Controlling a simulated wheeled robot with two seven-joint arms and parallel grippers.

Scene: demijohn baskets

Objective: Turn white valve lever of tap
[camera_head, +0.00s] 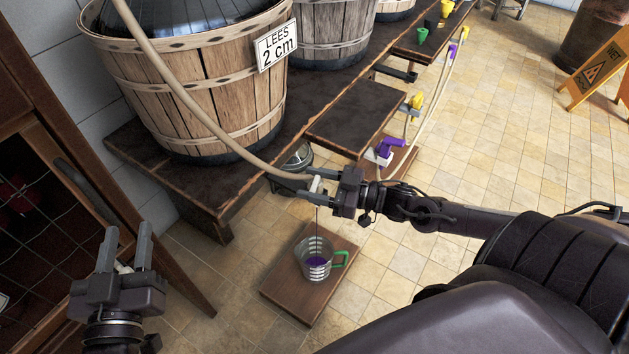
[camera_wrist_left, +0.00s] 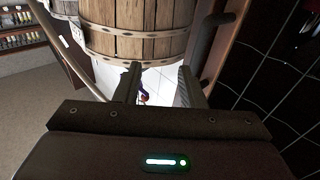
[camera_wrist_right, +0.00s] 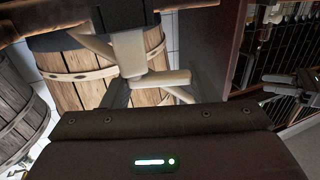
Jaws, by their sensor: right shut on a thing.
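The white valve lever (camera_head: 316,184) is on the tap at the end of a beige hose (camera_head: 208,122). My right gripper (camera_head: 322,188) is shut on it. In the right wrist view, the pale lever (camera_wrist_right: 160,78) lies across between the fingers. A thin dark stream drops from below the tap into a clear measuring jug (camera_head: 309,248) with a green handle. The jug holds some purple liquid (camera_head: 316,262). My left gripper (camera_head: 126,242) is open and empty at the lower left, away from the tap.
The jug stands on a low wooden board (camera_head: 284,280) on the tiled floor. A slatted basket (camera_head: 205,85) with a "LEES 2 cm" sign (camera_head: 276,46) stands on a dark bench (camera_head: 143,160). A wooden cabinet (camera_head: 65,230) is beside my left gripper.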

